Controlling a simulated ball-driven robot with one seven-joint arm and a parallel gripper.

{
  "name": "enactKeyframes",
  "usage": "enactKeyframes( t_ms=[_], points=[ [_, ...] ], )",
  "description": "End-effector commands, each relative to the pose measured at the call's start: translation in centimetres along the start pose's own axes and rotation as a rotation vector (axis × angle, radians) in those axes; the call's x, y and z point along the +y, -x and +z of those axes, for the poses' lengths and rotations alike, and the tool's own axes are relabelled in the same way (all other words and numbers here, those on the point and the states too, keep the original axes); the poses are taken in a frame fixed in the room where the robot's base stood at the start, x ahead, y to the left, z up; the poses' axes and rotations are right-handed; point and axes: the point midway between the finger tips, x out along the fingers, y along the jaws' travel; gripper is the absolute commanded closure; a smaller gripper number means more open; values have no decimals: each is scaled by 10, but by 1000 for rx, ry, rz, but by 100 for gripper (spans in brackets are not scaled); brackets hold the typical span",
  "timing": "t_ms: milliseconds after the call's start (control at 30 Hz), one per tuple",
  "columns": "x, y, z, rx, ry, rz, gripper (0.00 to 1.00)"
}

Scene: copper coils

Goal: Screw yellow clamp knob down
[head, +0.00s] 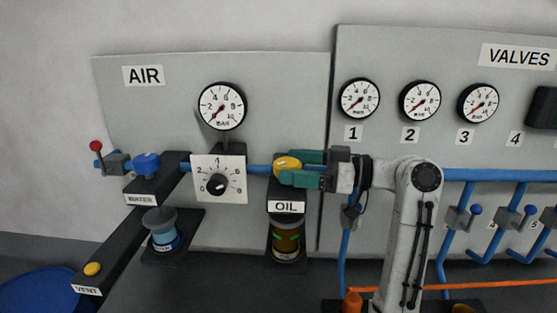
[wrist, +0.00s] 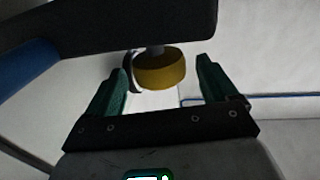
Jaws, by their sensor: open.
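A yellow knob (head: 287,162) sits on top of the black block labelled OIL (head: 287,207) in the head view. My gripper (head: 290,168) reaches in from the right, with its green fingers on either side of the knob. In the wrist view, the yellow knob (wrist: 160,72) on its pale stem shows between the two fingertips of my gripper (wrist: 164,67). The jaws are open, with a gap visible to the right finger. The gap on the left is narrow, and I cannot tell whether that finger touches. The knob's far side is hidden.
A dial plate (head: 218,180) and a blue knob (head: 146,163) stand left of the OIL block. An amber bowl (head: 286,239) hangs below it. A yellow button (head: 92,269) is at VENT. A blue pipe (head: 258,169) runs behind. Gauges (head: 359,98) line the panel above.

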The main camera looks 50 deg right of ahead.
Motion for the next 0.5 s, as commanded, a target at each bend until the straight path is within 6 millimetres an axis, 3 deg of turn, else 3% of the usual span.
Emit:
enactKeyframes(
  t_ms=[200, 500],
  points=[
    [0, -30, -1, 0, -1, -2, 14],
    [0, -41, 1, 0, 0, 1, 14]
  ],
)
